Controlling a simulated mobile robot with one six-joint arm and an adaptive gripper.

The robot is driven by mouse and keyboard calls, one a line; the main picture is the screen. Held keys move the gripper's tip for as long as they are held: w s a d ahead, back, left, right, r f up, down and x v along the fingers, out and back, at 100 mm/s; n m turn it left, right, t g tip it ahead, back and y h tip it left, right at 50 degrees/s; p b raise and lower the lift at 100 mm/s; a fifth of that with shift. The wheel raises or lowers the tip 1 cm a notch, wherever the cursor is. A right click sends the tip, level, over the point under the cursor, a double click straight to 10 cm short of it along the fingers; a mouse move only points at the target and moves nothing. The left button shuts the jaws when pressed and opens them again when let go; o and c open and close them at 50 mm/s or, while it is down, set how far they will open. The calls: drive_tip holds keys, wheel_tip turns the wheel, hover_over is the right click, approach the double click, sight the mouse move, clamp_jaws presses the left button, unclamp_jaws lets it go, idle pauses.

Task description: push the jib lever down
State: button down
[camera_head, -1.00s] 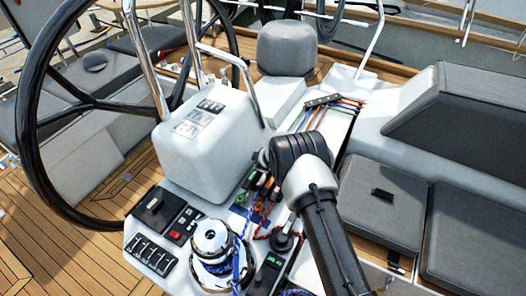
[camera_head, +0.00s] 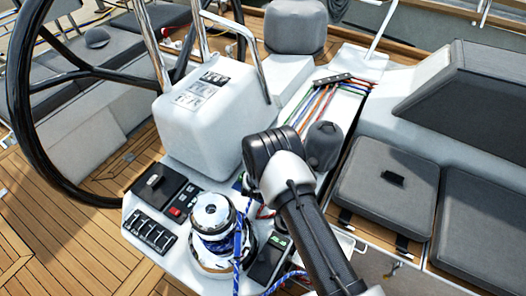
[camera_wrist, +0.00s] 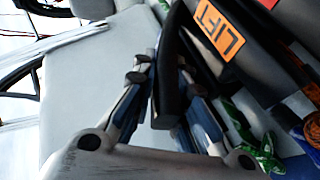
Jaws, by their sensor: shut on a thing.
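In the wrist view a black lever (camera_wrist: 174,72) runs between the two fingers of my gripper (camera_wrist: 162,80), which is shut on it. No label shows on the held part, so I cannot read which line it belongs to. Beside it on the right is another black lever (camera_wrist: 236,45) with an orange label reading LIFT. In the head view my own arm hides the gripper and most of the lever bank.
A winch (camera_head: 212,222) with blue rope stands left of my arm. Switch panels (camera_head: 150,232) and the white console (camera_head: 205,130) lie farther left, beside the steering wheel (camera_head: 25,110). Coloured lines (camera_head: 318,102) run behind. A grey seat cushion (camera_head: 385,195) is at right.

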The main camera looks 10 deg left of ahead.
drive_tip(key=shift+s+a+f+t+b, duration=0.2)
drive_tip(key=shift+f+t+b, duration=0.1)
drive_tip(key=shift+b, duration=0.2)
drive_tip(key=shift+d, duration=0.1)
drive_tip(key=c, duration=1.6)
unclamp_jaws()
drive_tip(key=shift+s, duration=0.1)
drive_tip(key=v, duration=0.7)
drive_tip(key=shift+s, duration=0.25)
drive_tip(key=shift+d+r, duration=0.1)
drive_tip(key=shift+r, duration=0.05)
